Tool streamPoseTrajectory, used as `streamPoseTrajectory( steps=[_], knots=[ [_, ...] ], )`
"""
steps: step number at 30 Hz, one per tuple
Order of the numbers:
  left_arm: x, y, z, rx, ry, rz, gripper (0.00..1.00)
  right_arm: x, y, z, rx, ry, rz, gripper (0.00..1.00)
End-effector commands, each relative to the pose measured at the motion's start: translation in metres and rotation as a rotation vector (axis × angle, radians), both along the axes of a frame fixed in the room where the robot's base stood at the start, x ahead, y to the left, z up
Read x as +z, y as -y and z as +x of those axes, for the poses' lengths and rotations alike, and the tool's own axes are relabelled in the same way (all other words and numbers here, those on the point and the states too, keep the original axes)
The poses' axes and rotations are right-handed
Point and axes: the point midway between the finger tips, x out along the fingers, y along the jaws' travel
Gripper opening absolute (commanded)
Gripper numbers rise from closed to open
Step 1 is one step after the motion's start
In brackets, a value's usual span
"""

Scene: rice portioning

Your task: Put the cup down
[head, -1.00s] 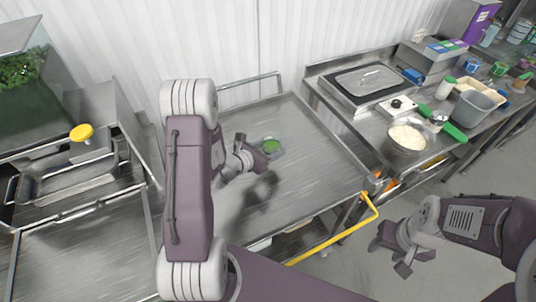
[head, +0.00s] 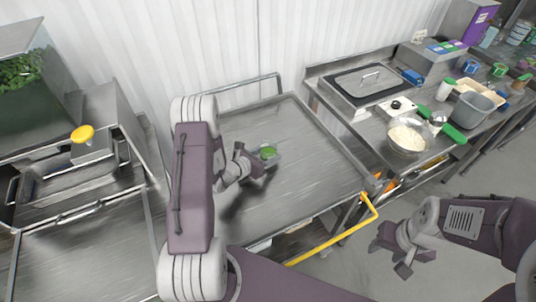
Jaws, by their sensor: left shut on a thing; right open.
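The cup (head: 274,157) is small and see-through, with green contents at its top. It is above or on the steel table (head: 305,165) in the middle of the head view. My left gripper (head: 264,162) is shut on the cup from its left side. I cannot tell whether the cup's base touches the table. My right gripper (head: 404,262) is open and empty at the lower right, over the floor and apart from the table.
The table around the cup is clear. A yellow rail (head: 335,238) runs along its front. To the right, a counter holds a bowl of rice (head: 407,138), a grey tub (head: 474,108) and a lidded pan (head: 364,82). A steel sink unit (head: 75,183) stands left.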

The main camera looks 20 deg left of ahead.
Motion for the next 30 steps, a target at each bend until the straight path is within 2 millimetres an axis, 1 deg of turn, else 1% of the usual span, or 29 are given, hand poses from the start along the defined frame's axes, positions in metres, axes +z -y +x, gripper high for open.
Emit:
streamPoseTrajectory(
  steps=[1, 2, 3, 4, 12, 16, 17, 19, 27, 30],
  knots=[
    [-0.003, 0.000, 0.000, 0.000, 0.001, 0.000, 0.09, -0.004, 0.000, 0.000, 0.000, 0.000, 0.000, 0.47],
    [-0.003, 0.000, 0.000, 0.000, 0.000, 0.000, 0.57, -0.003, 0.000, 0.000, 0.000, 0.000, 0.000, 0.47],
    [-0.002, 0.000, 0.000, 0.000, 0.000, 0.000, 0.69, -0.002, 0.000, 0.000, 0.000, 0.000, 0.000, 0.47],
    [-0.002, 0.000, 0.000, 0.000, 0.000, 0.000, 0.77, -0.002, 0.000, 0.000, 0.000, 0.000, 0.000, 0.47],
    [-0.002, 0.000, 0.000, 0.000, 0.000, 0.000, 0.77, -0.002, 0.000, 0.000, 0.000, 0.000, 0.000, 0.47],
    [0.005, -0.001, -0.001, 0.001, -0.001, 0.000, 0.77, 0.005, 0.000, 0.000, 0.000, 0.000, 0.000, 0.47],
    [0.004, -0.002, -0.005, 0.002, -0.001, -0.001, 0.77, 0.002, 0.000, 0.000, 0.000, 0.000, 0.000, 0.47],
    [0.008, -0.007, -0.016, 0.005, -0.002, -0.002, 0.77, -0.001, 0.000, 0.000, 0.000, 0.000, 0.000, 0.47],
    [0.032, -0.027, -0.071, 0.008, 0.000, 0.000, 0.77, -0.008, 0.000, 0.000, 0.000, 0.000, 0.000, 0.47],
    [0.040, -0.032, -0.087, 0.007, 0.000, 0.000, 0.77, -0.009, 0.000, 0.000, 0.000, 0.000, 0.000, 0.47]
  ],
)
